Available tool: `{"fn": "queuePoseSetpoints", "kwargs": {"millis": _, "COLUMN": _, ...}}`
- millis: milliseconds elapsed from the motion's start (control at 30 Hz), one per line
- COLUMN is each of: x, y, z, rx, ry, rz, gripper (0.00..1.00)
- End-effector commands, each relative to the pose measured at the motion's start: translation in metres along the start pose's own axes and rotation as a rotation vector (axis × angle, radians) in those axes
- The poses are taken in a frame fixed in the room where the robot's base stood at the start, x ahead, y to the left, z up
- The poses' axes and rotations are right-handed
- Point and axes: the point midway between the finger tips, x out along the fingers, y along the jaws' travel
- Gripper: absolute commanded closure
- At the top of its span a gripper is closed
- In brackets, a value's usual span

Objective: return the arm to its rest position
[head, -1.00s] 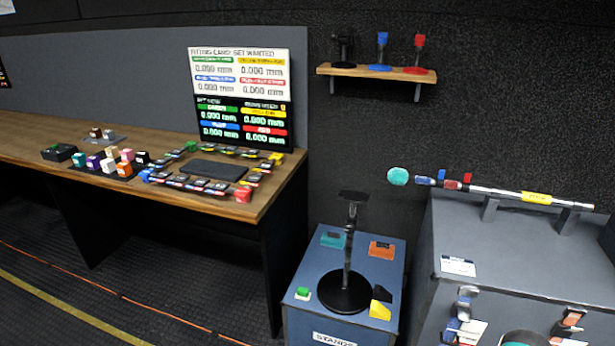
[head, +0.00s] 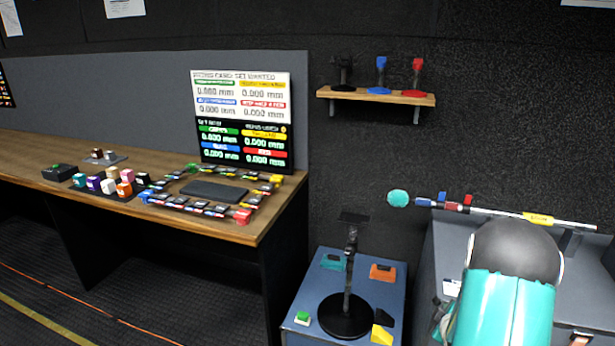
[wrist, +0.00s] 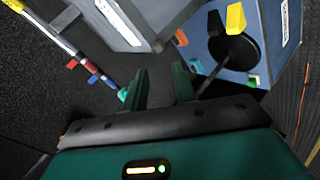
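My arm shows in the head view as a teal link with a dark rounded joint at the lower right, in front of the grey case (head: 450,255). My gripper is outside the head view. In the wrist view my gripper (wrist: 160,88) has its two dark green fingers apart, with nothing between them. Beyond the fingers are the grey case (wrist: 125,25) and the blue stand box (wrist: 265,40), both tilted in the picture.
A blue box (head: 310,290) carries a black stand (head: 347,310). A pole (head: 500,214) with coloured clips lies over the grey case. A wooden desk (head: 240,232) with small blocks and a screen is at left. A wall shelf (head: 375,96) holds three small stands.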

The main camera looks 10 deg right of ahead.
Motion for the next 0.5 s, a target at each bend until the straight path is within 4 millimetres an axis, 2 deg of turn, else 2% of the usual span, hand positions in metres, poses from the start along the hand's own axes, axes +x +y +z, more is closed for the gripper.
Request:
{"fn": "queuePoseSetpoints", "kwargs": {"millis": 33, "x": -0.012, "y": 0.013, "z": -0.022, "rx": 0.023, "ry": 0.004, "rz": -0.007, "gripper": 0.73}}
{"fn": "queuePoseSetpoints", "kwargs": {"millis": 200, "x": -0.055, "y": 0.034, "z": -0.079, "rx": 0.132, "ry": -0.015, "rz": -0.064, "gripper": 0.73}}
{"fn": "queuePoseSetpoints", "kwargs": {"millis": 367, "x": -0.105, "y": 0.044, "z": -0.127, "rx": 0.237, "ry": -0.032, "rz": -0.122, "gripper": 0.73}}
{"fn": "queuePoseSetpoints", "kwargs": {"millis": 500, "x": -0.155, "y": 0.045, "z": -0.164, "rx": 0.329, "ry": -0.047, "rz": -0.175, "gripper": 0.73}}
